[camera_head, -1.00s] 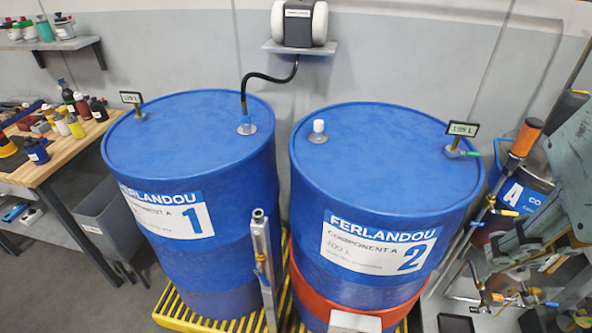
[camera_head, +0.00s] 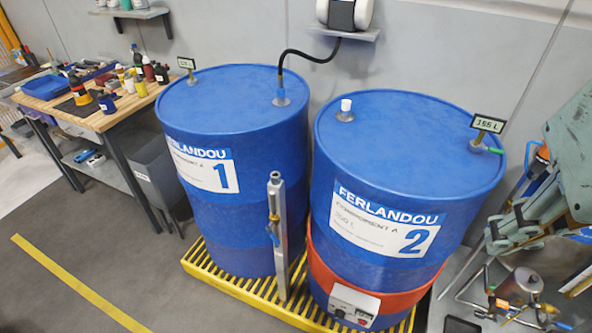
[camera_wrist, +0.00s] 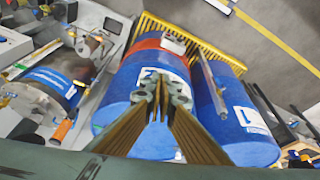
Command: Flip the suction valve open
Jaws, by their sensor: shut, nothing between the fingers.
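A metal post (camera_head: 280,225) stands upright between the two blue drums in the head view. It carries a small valve with a blue handle (camera_head: 271,233). I cannot tell whether this is the suction valve or how its handle is set. The post also shows in the wrist view (camera_wrist: 213,88), beyond the gripper. My gripper (camera_wrist: 160,82) is shut and empty in the wrist view, apart from the drums and the post. It shows in front of drum 2 there.
Drum 1 (camera_head: 232,125) and drum 2 (camera_head: 400,135) stand on a yellow grating (camera_head: 225,280). Drum 2 has an orange band (camera_head: 318,258) with a control box (camera_head: 353,305). Pipework with a pump (camera_head: 520,287) is at right. A workbench (camera_head: 115,120) is at left. The front-left floor is clear.

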